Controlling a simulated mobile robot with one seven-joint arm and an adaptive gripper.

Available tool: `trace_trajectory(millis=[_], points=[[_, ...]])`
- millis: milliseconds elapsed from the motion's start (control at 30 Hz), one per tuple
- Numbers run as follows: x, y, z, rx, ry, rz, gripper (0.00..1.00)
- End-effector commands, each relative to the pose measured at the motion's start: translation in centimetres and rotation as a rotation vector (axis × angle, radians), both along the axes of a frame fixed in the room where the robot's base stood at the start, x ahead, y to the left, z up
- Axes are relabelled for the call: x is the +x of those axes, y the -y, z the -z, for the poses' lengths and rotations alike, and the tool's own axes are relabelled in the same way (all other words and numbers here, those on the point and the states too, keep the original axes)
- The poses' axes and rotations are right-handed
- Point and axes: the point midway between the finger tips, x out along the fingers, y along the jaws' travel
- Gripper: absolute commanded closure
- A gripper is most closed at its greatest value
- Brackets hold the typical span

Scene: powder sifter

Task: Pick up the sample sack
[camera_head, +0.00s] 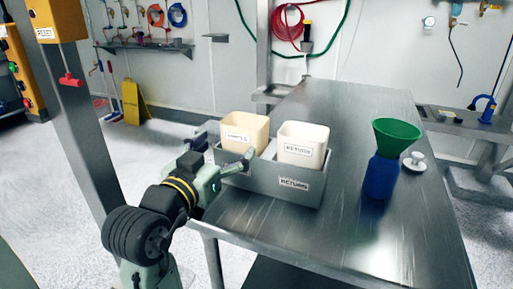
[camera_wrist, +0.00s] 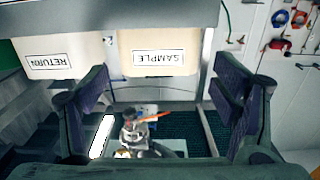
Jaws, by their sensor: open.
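The sample sack (camera_head: 244,133) is a cream, open-topped square container with a "SAMPLE" label. It stands upright in the left part of a grey metal tray (camera_head: 247,181) on the table. In the wrist view the sample sack (camera_wrist: 158,52) appears upside down at top centre, beyond the fingers. My gripper (camera_wrist: 160,80) is open, with its dark fingers wide apart at left and right and nothing held between them. The sack appears ahead of the fingertips.
A similar container labelled "RETURN" (camera_head: 303,146) stands right beside the sack in the same tray. A green funnel (camera_head: 397,131) sits on a blue bottle (camera_head: 381,177) at the table's right, near a small white object (camera_head: 414,162). The steel table (camera_head: 345,220) is clear in front.

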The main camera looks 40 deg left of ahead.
Motion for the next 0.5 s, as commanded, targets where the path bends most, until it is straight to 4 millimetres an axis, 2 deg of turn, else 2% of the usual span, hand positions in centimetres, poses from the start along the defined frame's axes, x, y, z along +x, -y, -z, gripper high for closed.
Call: trace_trajectory(millis=[233, 500], points=[[3.8, -0.8, -0.1, -0.003, -0.005, 0.007, 0.00], [6.0, -1.3, -0.1, -0.003, -0.004, 0.005, 0.00]])
